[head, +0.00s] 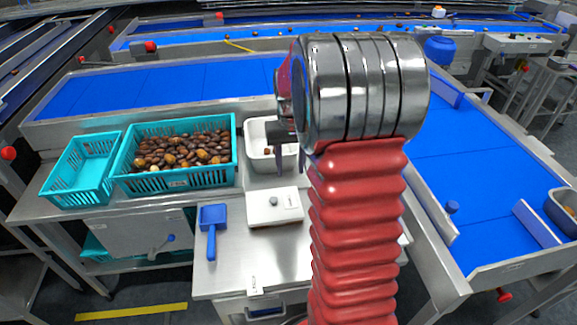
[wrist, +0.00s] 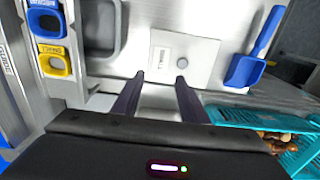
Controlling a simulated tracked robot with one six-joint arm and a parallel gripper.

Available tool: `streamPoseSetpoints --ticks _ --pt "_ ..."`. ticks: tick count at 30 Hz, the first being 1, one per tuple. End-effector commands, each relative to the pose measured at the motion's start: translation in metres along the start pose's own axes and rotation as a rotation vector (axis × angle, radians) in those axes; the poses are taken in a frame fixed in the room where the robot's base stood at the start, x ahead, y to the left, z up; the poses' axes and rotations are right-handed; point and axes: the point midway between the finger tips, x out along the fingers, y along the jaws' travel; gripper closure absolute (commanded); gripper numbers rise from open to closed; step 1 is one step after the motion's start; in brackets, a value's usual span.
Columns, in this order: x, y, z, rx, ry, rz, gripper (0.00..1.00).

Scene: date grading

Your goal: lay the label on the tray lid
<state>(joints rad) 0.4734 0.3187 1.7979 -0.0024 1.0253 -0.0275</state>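The tray lid (head: 265,213) is a flat white plate with a grey round knob, lying on the steel bench in the head view. It also shows in the wrist view (wrist: 198,68). The label (head: 291,201) is a small white printed piece lying on the lid beside the knob; it also shows in the wrist view (wrist: 163,53). My gripper (wrist: 161,80) is open, with nothing visible between its dark fingers. Its fingertips show at the lid's edge in the wrist view, apart from the label. In the head view my gripper (head: 290,165) is partly hidden by my arm.
A white tub (head: 254,135) stands behind the lid. A blue scoop (head: 212,217) lies left of it. A teal crate of dates (head: 177,183) and an empty teal crate (head: 68,194) stand further left. Blue and yellow holders (wrist: 56,66) show in the wrist view.

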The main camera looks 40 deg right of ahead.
Motion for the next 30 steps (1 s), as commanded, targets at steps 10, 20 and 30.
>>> streamPoseSetpoints --ticks 10,20,30 --pt "-0.024 -0.02 0.017 -0.036 0.04 0.0 0.61" --pt "-0.077 -0.067 0.072 -0.133 0.148 -0.007 0.61" --pt "-0.113 -0.102 0.138 -0.233 0.259 -0.028 0.61"
